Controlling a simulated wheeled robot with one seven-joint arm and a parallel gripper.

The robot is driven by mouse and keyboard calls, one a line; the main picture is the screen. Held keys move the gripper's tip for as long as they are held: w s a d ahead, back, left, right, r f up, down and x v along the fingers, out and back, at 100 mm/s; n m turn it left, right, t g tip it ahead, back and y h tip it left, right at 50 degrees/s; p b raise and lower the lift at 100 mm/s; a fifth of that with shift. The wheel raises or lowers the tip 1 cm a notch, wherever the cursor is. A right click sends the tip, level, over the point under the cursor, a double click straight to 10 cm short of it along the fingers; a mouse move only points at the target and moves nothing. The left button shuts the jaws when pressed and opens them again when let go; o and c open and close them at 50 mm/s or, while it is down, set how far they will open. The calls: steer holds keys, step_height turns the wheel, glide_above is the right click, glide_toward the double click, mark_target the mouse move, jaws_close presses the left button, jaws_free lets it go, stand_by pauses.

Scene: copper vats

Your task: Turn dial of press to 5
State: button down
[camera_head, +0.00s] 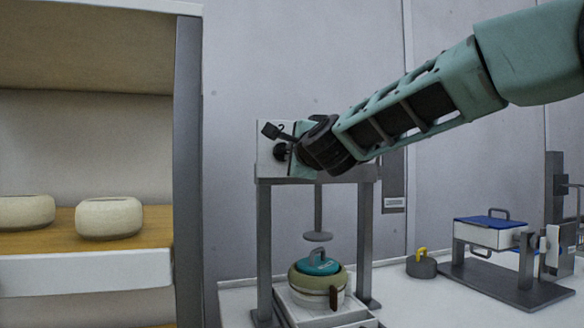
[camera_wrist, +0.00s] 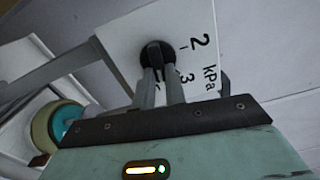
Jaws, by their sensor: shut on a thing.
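The press (camera_head: 264,215) stands on the white counter in the head view, with a pale top box on grey legs and a round plate on a rod below. Its black dial (camera_head: 281,153) is on the front face of that box. In the wrist view the dial (camera_wrist: 155,52) sits on a white panel with "2", "3" and "kPa" visible. My gripper (camera_wrist: 160,78) is shut on the dial, its two fingers on the knob. My gripper (camera_head: 287,143) also shows at the box in the head view. The dial's pointer and the mark 5 are not visible.
A cream pot with a teal lid (camera_head: 318,262) sits under the press plate. A shelf (camera_head: 95,268) with cream pots (camera_head: 110,219) stands left. A dark weight with a yellow handle (camera_head: 421,264) and a blue-topped device (camera_head: 490,234) are on the counter at right.

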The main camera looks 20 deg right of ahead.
steer(key=shift+f+m+b, duration=0.15)
steer(key=shift+m+b, duration=0.6)
steer(key=shift+m, duration=0.35)
steer(key=shift+f+m+b, duration=0.15)
steer(key=shift+m+b, duration=0.6)
steer(key=shift+m, duration=0.35)
steer(key=c, duration=1.4)
jaws_free()
steer(key=shift+c, duration=0.2)
steer(key=s, duration=1.2)
